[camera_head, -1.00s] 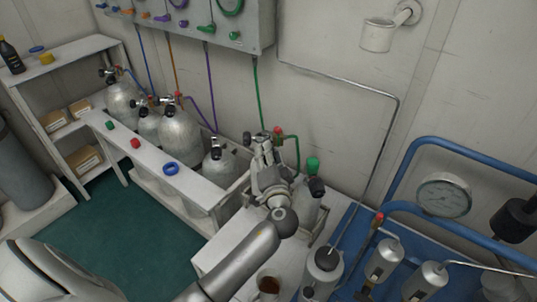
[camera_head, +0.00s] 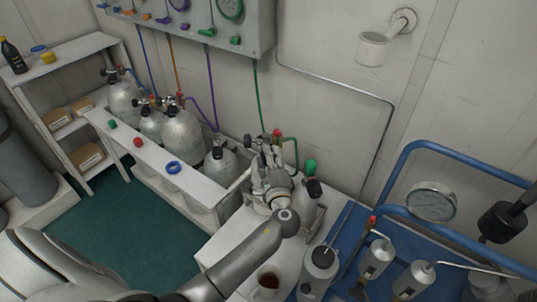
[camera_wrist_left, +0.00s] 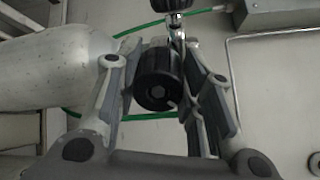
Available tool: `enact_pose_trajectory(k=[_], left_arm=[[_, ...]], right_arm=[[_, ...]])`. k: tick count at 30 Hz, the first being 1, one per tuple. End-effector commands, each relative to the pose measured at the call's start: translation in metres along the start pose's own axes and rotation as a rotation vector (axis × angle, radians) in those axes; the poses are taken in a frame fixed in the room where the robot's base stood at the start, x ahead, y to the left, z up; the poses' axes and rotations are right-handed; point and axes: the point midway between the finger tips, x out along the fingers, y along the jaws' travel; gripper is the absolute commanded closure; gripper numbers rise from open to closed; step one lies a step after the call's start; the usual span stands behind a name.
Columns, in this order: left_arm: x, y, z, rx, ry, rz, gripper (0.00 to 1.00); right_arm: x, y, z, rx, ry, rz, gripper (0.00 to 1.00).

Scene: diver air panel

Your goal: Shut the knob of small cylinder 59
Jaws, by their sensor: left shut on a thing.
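My left gripper (camera_head: 264,152) is at the valve of a metal cylinder (camera_head: 303,213) beside the green hose (camera_head: 258,95). In the left wrist view its fingers (camera_wrist_left: 160,85) are closed around a round black knob (camera_wrist_left: 155,92). The pale cylinder body (camera_wrist_left: 55,75) lies left of the fingers there. The gripper hides much of the valve in the head view. I cannot read the number 59 on any cylinder. My right gripper is not in view.
Several grey cylinders (camera_head: 183,135) stand in a white rack (camera_head: 160,160) to the left. A second black knob (camera_wrist_left: 176,4) shows above the fingers in the wrist view. A cup (camera_head: 266,283) stands in front.

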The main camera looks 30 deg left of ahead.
Motion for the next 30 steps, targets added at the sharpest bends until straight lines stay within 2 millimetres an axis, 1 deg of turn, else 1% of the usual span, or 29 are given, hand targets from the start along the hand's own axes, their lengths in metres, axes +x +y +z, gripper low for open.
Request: enact_pose_trajectory(k=[1,12,18,24,30], left_arm=[[0.0,-0.003,0.0,0.045,0.0,0.0,0.88],[0.0,-0.002,0.0,0.39,-0.013,-0.003,0.88],[-0.001,-0.001,0.0,0.547,-0.019,-0.004,0.88],[0.0,0.0,-0.001,0.658,-0.023,-0.004,0.88],[-0.001,0.001,-0.001,0.722,-0.026,-0.005,0.88]], right_arm=[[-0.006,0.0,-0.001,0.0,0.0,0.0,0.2],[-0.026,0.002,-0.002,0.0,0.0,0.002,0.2],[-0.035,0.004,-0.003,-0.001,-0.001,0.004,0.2],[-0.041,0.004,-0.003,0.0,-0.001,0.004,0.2],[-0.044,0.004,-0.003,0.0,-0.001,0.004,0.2]])
